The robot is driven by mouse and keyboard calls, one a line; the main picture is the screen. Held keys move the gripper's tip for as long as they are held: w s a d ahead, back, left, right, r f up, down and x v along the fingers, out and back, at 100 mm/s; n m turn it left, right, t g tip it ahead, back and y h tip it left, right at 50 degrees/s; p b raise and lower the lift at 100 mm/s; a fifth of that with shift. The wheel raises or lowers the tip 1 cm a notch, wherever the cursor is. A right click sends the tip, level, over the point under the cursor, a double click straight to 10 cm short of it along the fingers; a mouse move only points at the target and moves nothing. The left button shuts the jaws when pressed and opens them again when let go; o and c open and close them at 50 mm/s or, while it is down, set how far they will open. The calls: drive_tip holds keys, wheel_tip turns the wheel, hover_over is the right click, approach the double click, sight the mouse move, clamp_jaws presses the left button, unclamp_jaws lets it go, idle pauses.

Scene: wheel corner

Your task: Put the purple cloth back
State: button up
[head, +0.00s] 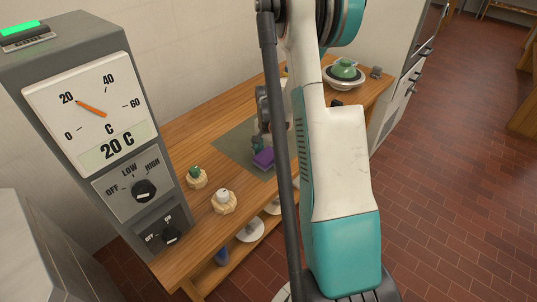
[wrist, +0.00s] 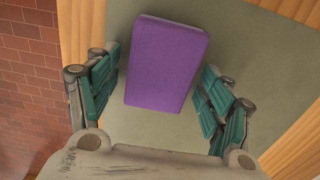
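The purple cloth (wrist: 167,65) is a folded, block-like piece on a grey-green mat (wrist: 240,50). In the head view the cloth (head: 264,158) shows on the mat (head: 232,145) on the wooden table, partly hidden by my arm. In the wrist view my gripper (wrist: 163,95) is open. Its teal-padded fingers stand apart on the left and right of the cloth, with a gap on each side. In the head view only a small part of my gripper (head: 257,143) shows near the cloth.
Two small pots (head: 196,177) (head: 223,201) stand on the wooden table (head: 180,133) at its near end. A green item in a white bowl (head: 343,74) is at the far end. A grey control unit (head: 115,120) reading 20 C stands at the left. White discs (head: 250,230) lie on a lower shelf.

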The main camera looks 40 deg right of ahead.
sight(268, 154)
wheel_tip(268, 154, up, 14)
drive_tip(key=p, duration=0.5)
drive_tip(key=shift+p, duration=0.35)
drive_tip(key=shift+a, duration=0.1)
